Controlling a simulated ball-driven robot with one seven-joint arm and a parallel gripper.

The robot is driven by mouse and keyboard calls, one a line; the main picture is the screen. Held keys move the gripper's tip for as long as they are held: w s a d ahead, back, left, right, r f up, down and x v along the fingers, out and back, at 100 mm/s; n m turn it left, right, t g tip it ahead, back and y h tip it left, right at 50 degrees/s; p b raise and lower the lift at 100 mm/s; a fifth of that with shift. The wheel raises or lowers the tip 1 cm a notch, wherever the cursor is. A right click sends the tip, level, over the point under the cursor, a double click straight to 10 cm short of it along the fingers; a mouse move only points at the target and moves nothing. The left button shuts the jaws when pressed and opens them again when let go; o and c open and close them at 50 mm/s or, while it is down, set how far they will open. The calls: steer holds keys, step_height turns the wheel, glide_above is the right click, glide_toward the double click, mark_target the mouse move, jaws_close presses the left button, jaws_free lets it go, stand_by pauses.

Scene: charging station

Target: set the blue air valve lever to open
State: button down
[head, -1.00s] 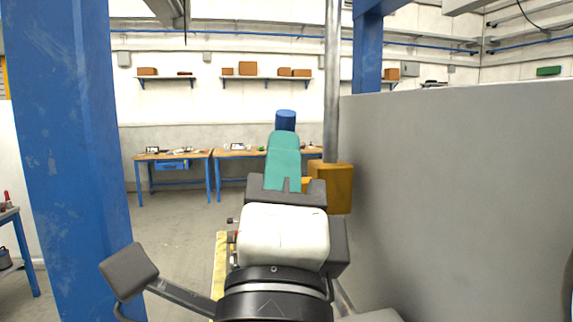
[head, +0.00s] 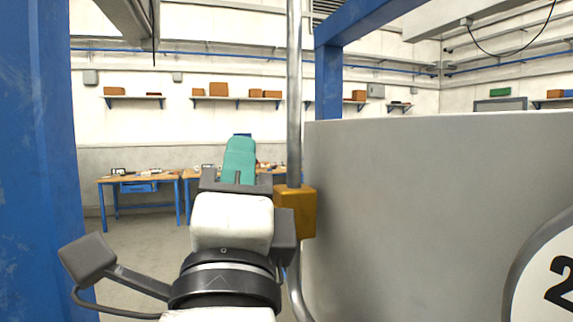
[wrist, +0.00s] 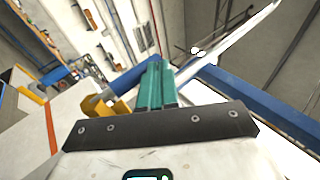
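The blue lever (wrist: 100,103) shows in the wrist view as a thick blue bar beside a yellow part, running up toward the far side of my fingers. In the head view only a sliver of blue (head: 241,135) shows above my fingertips; the rest is hidden behind them. A yellow valve box (head: 297,212) sits on the grey upright pipe, just right of my gripper. My gripper (head: 239,150) points forward with its teal fingers together and nothing visible between them. I cannot tell whether the fingers touch the lever.
A large grey tank (head: 420,200) with a round number sign stands close on the right. A blue post (head: 35,150) stands on the left. The metal pipe (head: 294,90) rises in front. Workbenches (head: 145,182) are far back, with open floor before them.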

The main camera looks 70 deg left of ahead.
stand_by(0.3)
steer(key=b+v, duration=0.3)
steer(key=v, duration=0.7)
steer(key=shift+d+f+b, duration=0.25)
steer(key=shift+b, duration=0.1)
steer(key=shift+s, duration=0.1)
